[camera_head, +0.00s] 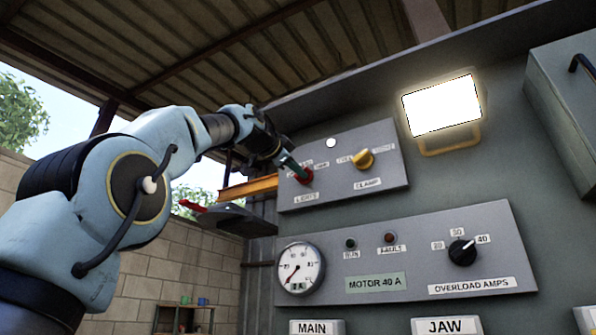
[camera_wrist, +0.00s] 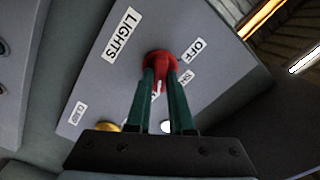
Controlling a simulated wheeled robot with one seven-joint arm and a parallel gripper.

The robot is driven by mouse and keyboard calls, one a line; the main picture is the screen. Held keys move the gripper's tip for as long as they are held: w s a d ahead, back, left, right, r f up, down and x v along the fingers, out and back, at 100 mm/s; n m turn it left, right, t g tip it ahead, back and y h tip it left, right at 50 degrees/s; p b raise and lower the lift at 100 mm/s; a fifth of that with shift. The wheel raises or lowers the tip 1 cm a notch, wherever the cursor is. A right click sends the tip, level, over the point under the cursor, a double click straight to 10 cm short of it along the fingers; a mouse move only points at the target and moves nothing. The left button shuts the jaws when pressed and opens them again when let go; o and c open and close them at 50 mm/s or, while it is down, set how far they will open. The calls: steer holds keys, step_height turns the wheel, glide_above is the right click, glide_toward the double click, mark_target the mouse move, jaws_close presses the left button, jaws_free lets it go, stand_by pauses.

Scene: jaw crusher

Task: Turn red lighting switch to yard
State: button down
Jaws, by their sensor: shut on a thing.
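The red lighting switch (camera_head: 304,176) sits on the upper grey panel, above a LIGHTS label. In the wrist view the red switch (camera_wrist: 160,62) lies between my fingertips, with the LIGHTS label on one side and an OFF label on the other. A smaller label beside it is partly covered, and I cannot read a yard mark. My gripper (camera_head: 292,166) reaches the switch from the upper left. In the wrist view its two green fingers (camera_wrist: 161,78) are shut on the red knob. The knob's exact pointing direction is hard to tell.
A yellow CLAMP switch (camera_head: 363,159) is right of the red one on the same panel. A lit lamp (camera_head: 442,105) is mounted at upper right. Below are a round gauge (camera_head: 300,268) and a black overload amps dial (camera_head: 462,252). A dark ledge with a red handle (camera_head: 194,208) juts out below my wrist.

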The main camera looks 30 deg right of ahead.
steer(key=shift+m, duration=0.4)
steer(key=c, duration=0.8)
jaws_free()
steer(key=b+v, duration=0.4)
steer(key=v, duration=0.6)
steer(key=shift+s+a+b, duration=0.2)
steer(key=shift+a+b, duration=0.1)
steer(key=shift+b, duration=0.1)
steer(key=shift+f, duration=0.1)
